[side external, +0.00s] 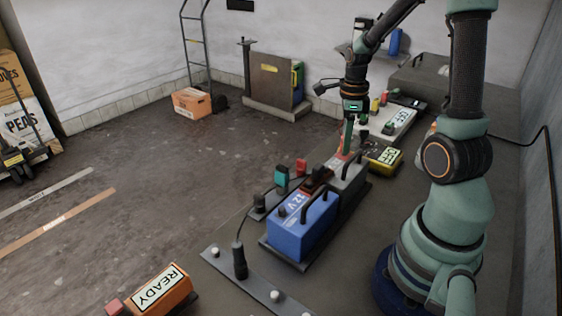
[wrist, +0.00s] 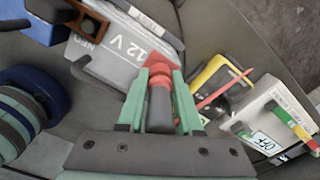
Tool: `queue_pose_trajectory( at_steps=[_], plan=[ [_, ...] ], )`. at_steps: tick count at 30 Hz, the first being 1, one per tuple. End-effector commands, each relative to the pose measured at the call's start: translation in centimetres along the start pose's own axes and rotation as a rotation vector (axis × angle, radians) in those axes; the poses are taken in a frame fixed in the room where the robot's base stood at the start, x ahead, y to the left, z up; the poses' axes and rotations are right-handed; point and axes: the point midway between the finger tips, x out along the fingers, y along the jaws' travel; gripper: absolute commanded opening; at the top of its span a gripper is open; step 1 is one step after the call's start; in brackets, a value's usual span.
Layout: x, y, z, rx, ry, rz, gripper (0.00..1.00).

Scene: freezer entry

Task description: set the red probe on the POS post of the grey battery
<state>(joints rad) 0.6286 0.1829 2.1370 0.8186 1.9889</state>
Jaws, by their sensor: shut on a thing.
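The grey battery (wrist: 112,52) lies beyond my fingertips in the wrist view, with "12 V" and "NEG" on its top. In the side view the grey battery (side external: 349,181) stands behind a blue one. My gripper (wrist: 158,98) is shut on the red probe (wrist: 160,104), whose dark handle and red collar show between the green fingers. In the side view my gripper (side external: 348,140) is over the far end of the grey battery. A red patch is at the battery's corner just past the collar. The probe's tip and the POS post are hidden; I cannot tell whether they touch.
The blue 12 V battery (side external: 300,226) stands in front. A yellow meter (side external: 382,155) and a white box marked OFF (side external: 390,123) stand behind. An orange READY box (side external: 160,291) is at the front left. A brown part (wrist: 84,16) sits on the battery top.

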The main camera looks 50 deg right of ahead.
Motion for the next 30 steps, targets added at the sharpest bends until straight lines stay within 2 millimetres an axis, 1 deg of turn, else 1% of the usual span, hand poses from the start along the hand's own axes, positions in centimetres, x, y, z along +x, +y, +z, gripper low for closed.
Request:
queue_pose_trajectory(
  at_steps=[19, 20, 21, 22, 30],
  plan=[
    [1.3, 0.0, 0.0, 0.000, 0.000, 0.001, 0.00],
    [1.3, 0.0, 0.0, 0.000, 0.000, 0.001, 0.42],
    [1.3, 0.0, 0.0, 0.000, 0.000, 0.000, 0.57],
    [1.3, 0.0, 0.0, 0.000, 0.000, 0.000, 0.69],
    [1.3, 0.0, 0.0, 0.000, 0.000, 0.000, 0.69]
  ],
)
